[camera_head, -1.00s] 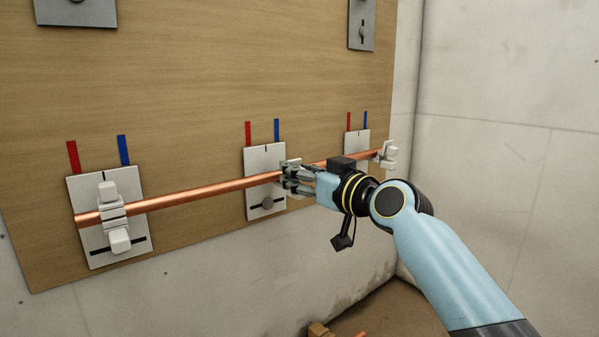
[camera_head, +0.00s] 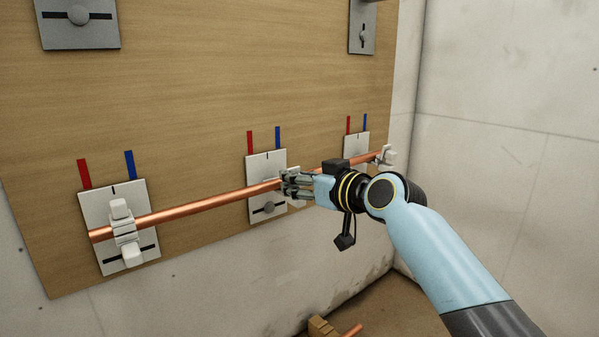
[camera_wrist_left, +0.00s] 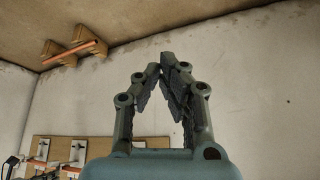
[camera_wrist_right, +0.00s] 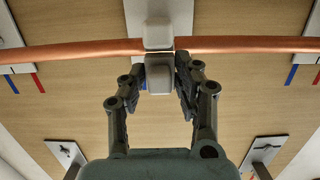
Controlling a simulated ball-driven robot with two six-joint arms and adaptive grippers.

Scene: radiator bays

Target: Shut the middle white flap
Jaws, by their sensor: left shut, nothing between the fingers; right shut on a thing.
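The middle white flap (camera_wrist_right: 160,78) is a small pale block beside the copper pipe (camera_wrist_right: 85,48) in the right wrist view. My right gripper (camera_wrist_right: 161,66) has a finger on each side of this flap and is shut on it. In the head view my right gripper (camera_head: 287,185) is at the middle white plate (camera_head: 262,168), and its fingers hide most of the clip there. I cannot tell how far the flap is turned. My left gripper (camera_wrist_left: 163,68) shows only in the left wrist view, shut and empty, its fingertips together, away from the board.
The copper pipe (camera_head: 205,207) runs across the wooden board (camera_head: 200,95) through a left clip (camera_head: 123,232) and a right clip (camera_head: 387,157). Grey plates (camera_head: 80,35) sit higher up. Wooden blocks (camera_head: 322,326) and another copper piece lie on the floor.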

